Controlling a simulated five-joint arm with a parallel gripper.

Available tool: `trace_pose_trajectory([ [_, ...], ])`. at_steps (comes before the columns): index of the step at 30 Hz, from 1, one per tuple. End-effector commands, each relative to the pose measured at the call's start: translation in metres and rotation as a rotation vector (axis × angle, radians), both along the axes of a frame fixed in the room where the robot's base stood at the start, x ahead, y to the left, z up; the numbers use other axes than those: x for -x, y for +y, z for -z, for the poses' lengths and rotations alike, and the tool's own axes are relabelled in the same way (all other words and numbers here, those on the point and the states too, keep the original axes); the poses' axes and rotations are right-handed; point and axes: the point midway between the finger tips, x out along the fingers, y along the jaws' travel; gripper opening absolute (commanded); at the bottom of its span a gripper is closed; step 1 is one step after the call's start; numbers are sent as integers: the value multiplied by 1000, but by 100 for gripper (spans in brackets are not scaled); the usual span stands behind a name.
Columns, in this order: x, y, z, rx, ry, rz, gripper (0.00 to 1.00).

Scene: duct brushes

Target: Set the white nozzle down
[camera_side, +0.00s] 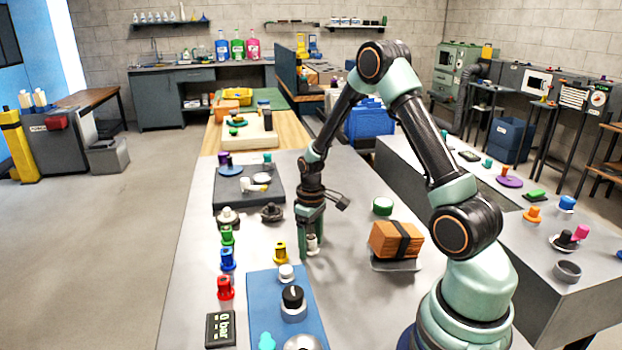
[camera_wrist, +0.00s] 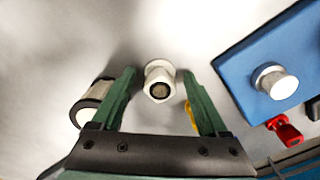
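The white nozzle (camera_wrist: 159,72) stands upright on the grey bench between the two green fingers of my gripper (camera_wrist: 159,82). In the wrist view its dark round end faces the camera, and a narrow gap shows on each side between it and the fingers. In the side view the nozzle (camera_side: 312,243) is partly hidden by the fingers of my gripper (camera_side: 311,246), which reach down close to the bench top. My gripper is open around the nozzle.
A yellow fitting (camera_side: 281,253) stands close left of my gripper. A blue mat (camera_side: 262,290) holds a white cap (camera_side: 286,271) and a black-topped knob (camera_side: 293,298). A banded wooden block (camera_side: 384,238) sits right. Green, blue and red (camera_side: 225,289) fittings line the left edge.

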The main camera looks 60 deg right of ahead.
Motion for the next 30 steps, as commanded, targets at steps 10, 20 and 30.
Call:
trace_pose_trajectory([
  [10,-1,0,-8,1,-2,0,77],
  [20,-1,-1,-69,3,-6,0,77],
  [30,0,0,-118,1,-2,0,77],
])
